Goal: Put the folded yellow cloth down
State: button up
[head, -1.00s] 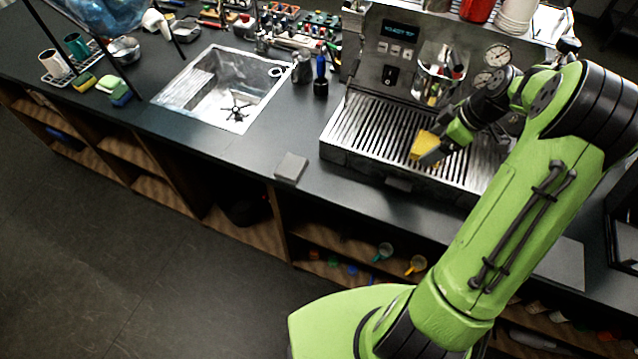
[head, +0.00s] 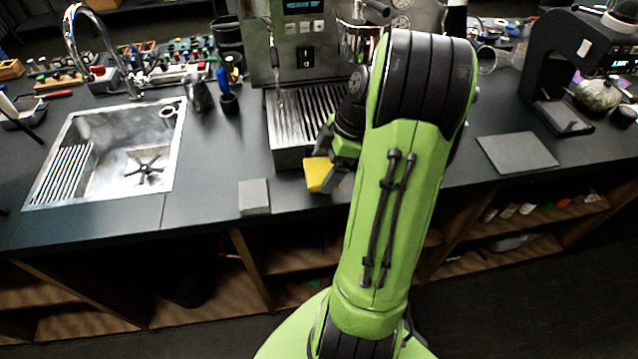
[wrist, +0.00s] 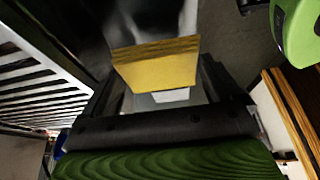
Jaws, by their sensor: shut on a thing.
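The folded yellow cloth (head: 319,174) is held in my gripper (head: 338,178) in front of the espresso machine's drip tray in the head view. In the wrist view the yellow cloth (wrist: 155,65) stands between the dark fingers of my gripper (wrist: 160,95), which is shut on it. The cloth appears to be above the counter's front part, near the tray's front edge; its exact height cannot be told. My arm hides part of the machine and the counter to the right of the cloth.
A small grey pad (head: 254,196) lies on the counter left of the cloth. The sink (head: 178,150) is further left. The espresso machine's slatted drip tray (head: 290,118) is behind. A flat grey mat (head: 517,153) lies on the right, with clear counter around it.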

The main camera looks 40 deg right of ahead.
aim_at(328, 170)
notch_tip(328, 170, down, 4)
jog(key=shift+a+r+b, duration=0.1)
jog(key=shift+a+b, duration=0.05)
jog(key=shift+b, duration=0.25)
jog(key=shift+f, duration=0.25)
